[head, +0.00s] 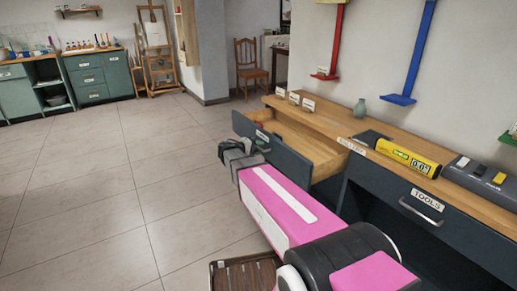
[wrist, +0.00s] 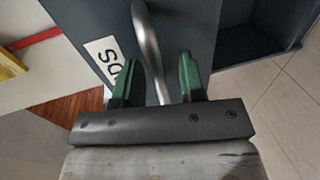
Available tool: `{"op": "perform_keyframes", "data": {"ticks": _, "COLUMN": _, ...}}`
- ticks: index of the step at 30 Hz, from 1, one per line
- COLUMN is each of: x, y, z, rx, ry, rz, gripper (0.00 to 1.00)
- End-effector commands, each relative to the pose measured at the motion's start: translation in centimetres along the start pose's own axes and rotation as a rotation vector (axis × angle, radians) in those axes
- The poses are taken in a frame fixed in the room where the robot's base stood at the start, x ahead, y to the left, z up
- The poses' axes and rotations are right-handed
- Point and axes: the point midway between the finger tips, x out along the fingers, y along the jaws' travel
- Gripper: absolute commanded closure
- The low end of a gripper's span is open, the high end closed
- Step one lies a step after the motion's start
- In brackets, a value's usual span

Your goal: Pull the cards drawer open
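The cards drawer (head: 290,155) stands pulled out from the wooden-topped desk in the head view, its wooden inside showing. In the wrist view its dark front (wrist: 205,25) bears a white label (wrist: 103,60), of which only the end, "DS", is readable. The curved metal handle (wrist: 150,45) passes between the two green fingers of my gripper (wrist: 160,75). The fingers are apart, with a visible gap between the handle and the right finger. In the head view my gripper (head: 240,152) is at the drawer front and hides the handle.
A tools drawer (head: 427,200) with its own handle is shut to the right. A slatted wooden seat (head: 245,273) is near my arm. The tiled floor (head: 100,190) at left is clear.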

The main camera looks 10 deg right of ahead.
Motion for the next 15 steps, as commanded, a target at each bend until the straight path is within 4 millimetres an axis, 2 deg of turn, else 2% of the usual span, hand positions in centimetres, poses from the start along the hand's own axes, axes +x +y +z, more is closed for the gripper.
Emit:
{"op": "perform_keyframes", "data": {"ticks": 8, "x": -0.2, "y": 0.0, "z": 0.0, "rx": 0.000, "ry": 0.001, "rz": 0.001, "gripper": 0.64}}
{"op": "perform_keyframes", "data": {"ticks": 11, "x": -1.1, "y": 0.0, "z": 0.0, "rx": 0.000, "ry": 0.002, "rz": 0.001, "gripper": 0.64}}
{"op": "perform_keyframes", "data": {"ticks": 15, "x": -3.3, "y": 0.0, "z": 0.0, "rx": 0.000, "ry": 0.003, "rz": 0.000, "gripper": 0.64}}
